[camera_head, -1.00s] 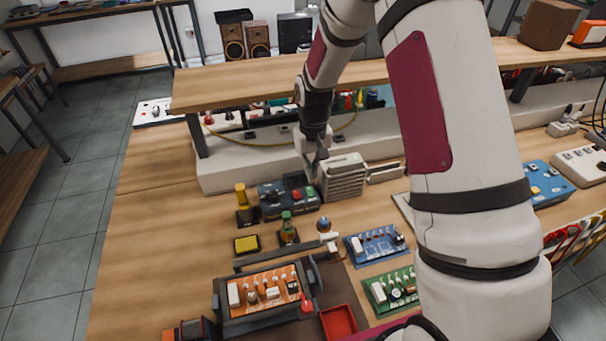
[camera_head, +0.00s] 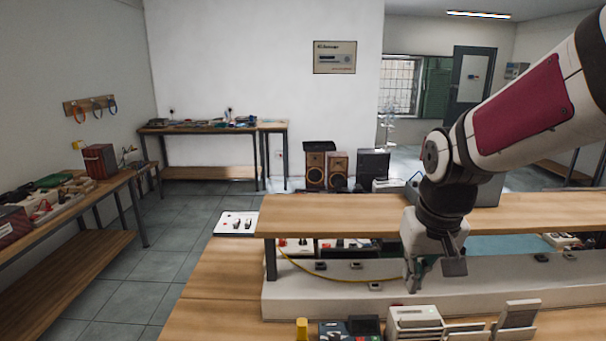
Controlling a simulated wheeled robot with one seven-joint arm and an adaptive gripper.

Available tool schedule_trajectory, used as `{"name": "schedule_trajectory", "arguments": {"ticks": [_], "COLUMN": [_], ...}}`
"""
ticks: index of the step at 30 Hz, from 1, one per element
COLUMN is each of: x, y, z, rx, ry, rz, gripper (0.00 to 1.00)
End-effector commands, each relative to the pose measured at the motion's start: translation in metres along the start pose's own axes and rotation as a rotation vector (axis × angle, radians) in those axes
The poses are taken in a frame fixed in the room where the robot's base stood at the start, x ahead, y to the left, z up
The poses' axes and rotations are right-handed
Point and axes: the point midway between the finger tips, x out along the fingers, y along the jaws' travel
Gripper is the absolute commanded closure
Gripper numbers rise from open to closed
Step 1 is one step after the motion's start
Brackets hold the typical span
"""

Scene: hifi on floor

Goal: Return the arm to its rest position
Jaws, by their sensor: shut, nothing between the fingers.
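My arm reaches in from the right edge, with its white and dark red link sloping down to a dark wrist. My gripper (camera_head: 412,284) points down in front of the bench's raised wooden shelf (camera_head: 340,216), over the white ledge (camera_head: 330,300). Its fingers are small and partly dark in this view; it is shut and holds nothing. It hangs above a grey-white box (camera_head: 414,318) on the bench, apart from it.
The workbench (camera_head: 215,285) is bare at its left. A yellow part (camera_head: 302,329) and white frames (camera_head: 516,320) stand at the lower edge. Speakers (camera_head: 315,170) stand on the floor behind. A side table (camera_head: 75,208) is at left, with clear tiled floor (camera_head: 165,265) between.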

Motion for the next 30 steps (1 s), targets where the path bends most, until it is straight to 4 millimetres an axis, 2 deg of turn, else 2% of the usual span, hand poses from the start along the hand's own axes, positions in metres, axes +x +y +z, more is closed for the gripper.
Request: {"name": "schedule_trajectory", "arguments": {"ticks": [1, 6, 13, 18, 21, 30], "x": [-0.016, -0.056, -0.094, -0.108, -0.111, -0.113], "y": [0.000, 0.001, 0.000, 0.000, 0.000, 0.000], "z": [0.009, 0.044, 0.096, 0.128, 0.140, 0.148], "rx": [0.001, 0.002, 0.004, 0.003, 0.003, 0.003], "ry": [0.025, 0.084, 0.168, 0.216, 0.231, 0.241], "rz": [0.000, -0.001, -0.006, -0.010, -0.012, -0.013], "gripper": [1.00, 1.00, 1.00, 1.00, 1.00, 1.00]}}
